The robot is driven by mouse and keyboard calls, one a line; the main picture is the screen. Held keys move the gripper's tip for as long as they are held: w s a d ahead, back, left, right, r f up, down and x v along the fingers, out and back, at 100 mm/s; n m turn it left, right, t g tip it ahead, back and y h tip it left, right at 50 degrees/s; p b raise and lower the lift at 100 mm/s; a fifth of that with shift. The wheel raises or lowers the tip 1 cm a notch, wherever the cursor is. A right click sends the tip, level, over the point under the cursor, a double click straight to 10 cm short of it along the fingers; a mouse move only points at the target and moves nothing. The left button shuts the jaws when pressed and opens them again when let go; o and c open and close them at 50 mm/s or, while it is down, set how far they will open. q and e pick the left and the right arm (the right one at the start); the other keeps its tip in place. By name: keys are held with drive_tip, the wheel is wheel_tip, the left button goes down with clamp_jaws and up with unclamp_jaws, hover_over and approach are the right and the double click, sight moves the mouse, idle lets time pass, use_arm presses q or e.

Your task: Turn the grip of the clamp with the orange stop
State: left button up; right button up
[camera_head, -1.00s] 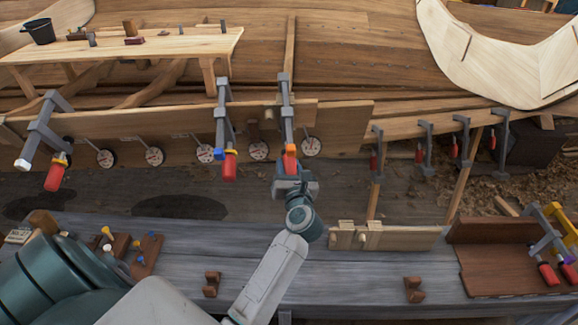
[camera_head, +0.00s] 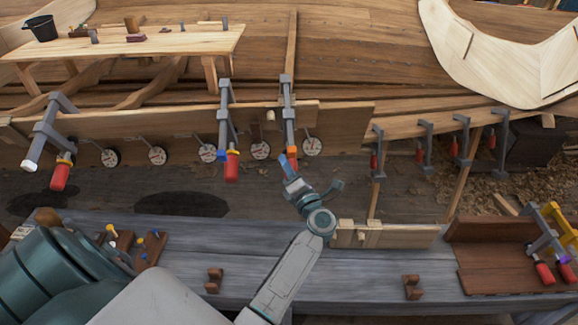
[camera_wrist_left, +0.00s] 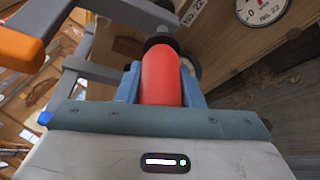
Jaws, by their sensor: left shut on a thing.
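The clamp with the orange stop (camera_head: 288,110) hangs on the plank edge near the middle of the head view. Its orange stop (camera_head: 290,151) shows just above my left gripper (camera_head: 290,172), which reaches up to it from below. In the left wrist view, the blue fingers of the left gripper (camera_wrist_left: 161,88) stand on both sides of the red grip (camera_wrist_left: 161,75) and are shut on it. An orange part (camera_wrist_left: 20,48) shows at the upper left there. In the head view the grip is mostly hidden by the gripper. My right gripper is not in view.
A clamp with a blue stop (camera_head: 223,110) hangs close on the left, and a white-stopped clamp (camera_head: 46,128) farther left. Round dials (camera_head: 311,146) line the plank. A grey bench (camera_head: 330,278) with wooden blocks lies below. Smaller clamps (camera_head: 424,145) hang to the right.

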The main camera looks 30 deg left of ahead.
use_arm(q)
drive_tip(key=m+y, duration=0.1)
drive_tip(key=m, duration=0.2)
drive_tip(key=shift+f+y, duration=0.1)
drive_tip(key=shift+y, duration=0.2)
drive_tip(key=shift+s+m, duration=0.1)
drive_tip(key=shift+m, duration=0.2)
drive_tip(key=o, duration=0.8)
drive_tip(key=shift+o, duration=1)
drive_tip(key=shift+d, duration=0.1)
